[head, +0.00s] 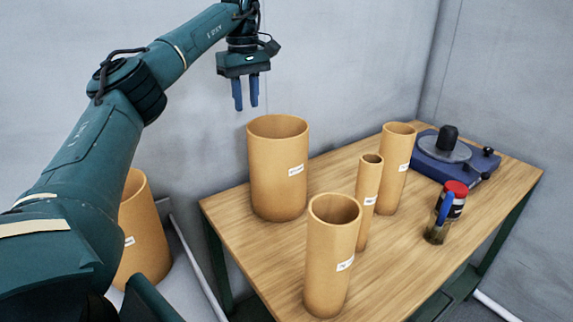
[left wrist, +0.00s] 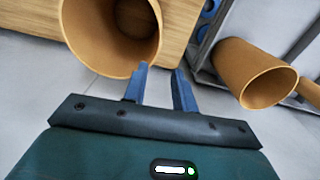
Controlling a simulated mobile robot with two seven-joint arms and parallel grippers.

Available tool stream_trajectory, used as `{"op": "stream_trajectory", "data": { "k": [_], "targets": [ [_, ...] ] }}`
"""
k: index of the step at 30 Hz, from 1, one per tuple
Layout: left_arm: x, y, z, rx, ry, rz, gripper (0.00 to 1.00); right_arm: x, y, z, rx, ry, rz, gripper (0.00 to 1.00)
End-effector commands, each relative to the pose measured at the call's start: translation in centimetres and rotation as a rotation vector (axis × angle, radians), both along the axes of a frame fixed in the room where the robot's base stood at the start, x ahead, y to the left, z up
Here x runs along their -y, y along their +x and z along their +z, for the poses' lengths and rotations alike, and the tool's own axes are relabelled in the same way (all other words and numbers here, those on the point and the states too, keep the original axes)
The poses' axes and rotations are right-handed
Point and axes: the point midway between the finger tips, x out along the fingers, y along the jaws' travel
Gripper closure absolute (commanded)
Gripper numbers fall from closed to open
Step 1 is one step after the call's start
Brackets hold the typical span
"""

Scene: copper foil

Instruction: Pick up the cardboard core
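Several tan cardboard cores stand upright on the wooden table (head: 365,285). The widest core (head: 277,170) is at the table's back left. A medium core (head: 331,262) stands at the front, a thin one (head: 368,205) behind it, and another (head: 394,172) farther back. One more core (head: 143,235) stands off the table at the left, partly hidden by my left arm. My left gripper (head: 246,104) is raised above and left of the widest core, fingers down, apart and empty. In the left wrist view, a wide core's open mouth (left wrist: 88,42) is just beyond the fingers. My right gripper is not visible.
A blue device with a dark knob (head: 447,148) sits at the table's back right. A jar with a red lid (head: 453,200) and a blue-handled item in a small pot (head: 437,233) stand at the right. Grey walls (head: 340,60) close in behind the table.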

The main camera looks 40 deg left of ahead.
Motion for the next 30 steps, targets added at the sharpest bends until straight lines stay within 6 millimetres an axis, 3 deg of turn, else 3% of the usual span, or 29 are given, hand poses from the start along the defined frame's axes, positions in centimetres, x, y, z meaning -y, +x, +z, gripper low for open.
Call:
{"op": "stream_trajectory", "data": {
  "k": [3, 9, 17, 24, 30],
  "targets": [
    [0.0, -0.1, -2.7, -0.005, 0.001, -0.001, 0.73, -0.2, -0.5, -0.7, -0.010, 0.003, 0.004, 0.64],
    [0.0, 0.0, -5.9, -0.003, 0.001, 0.000, 0.73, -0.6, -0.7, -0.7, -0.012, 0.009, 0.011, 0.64],
    [0.4, 0.1, -7.8, -0.004, 0.000, -0.001, 0.73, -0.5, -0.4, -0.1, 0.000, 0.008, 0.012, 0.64],
    [1.0, 0.3, -11.2, -0.003, 0.000, 0.000, 0.73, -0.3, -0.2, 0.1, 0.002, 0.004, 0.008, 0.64],
    [1.0, 0.4, -12.0, -0.001, -0.001, 0.000, 0.73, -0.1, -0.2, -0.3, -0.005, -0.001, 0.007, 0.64]
  ]
}}
